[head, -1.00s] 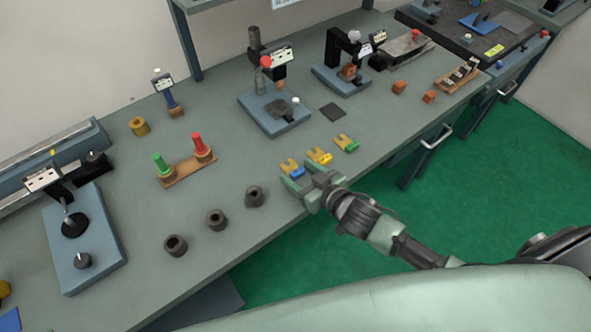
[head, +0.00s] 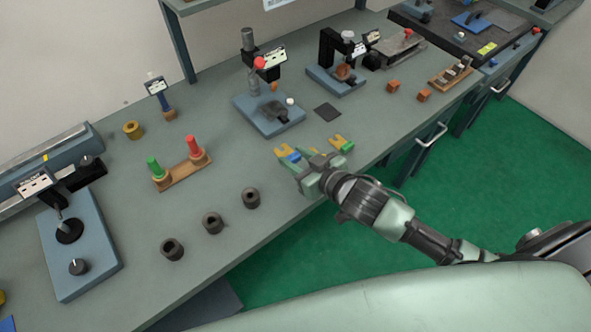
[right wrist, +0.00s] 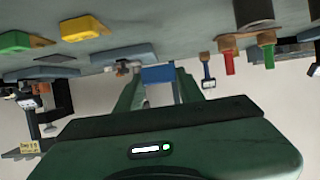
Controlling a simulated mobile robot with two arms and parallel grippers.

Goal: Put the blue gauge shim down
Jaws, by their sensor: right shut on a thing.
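The green shim (head: 341,143) lies further right. My left gripper is not in view.
Several dark collars, one at the right end (head: 251,197), stand left of my gripper. A wooden stand (head: 184,174) holds a red and a green plug. A blue-based fixture (head: 268,115) and a dark square pad (head: 327,112) lie behind. Bare bench (head: 235,165) lies between.

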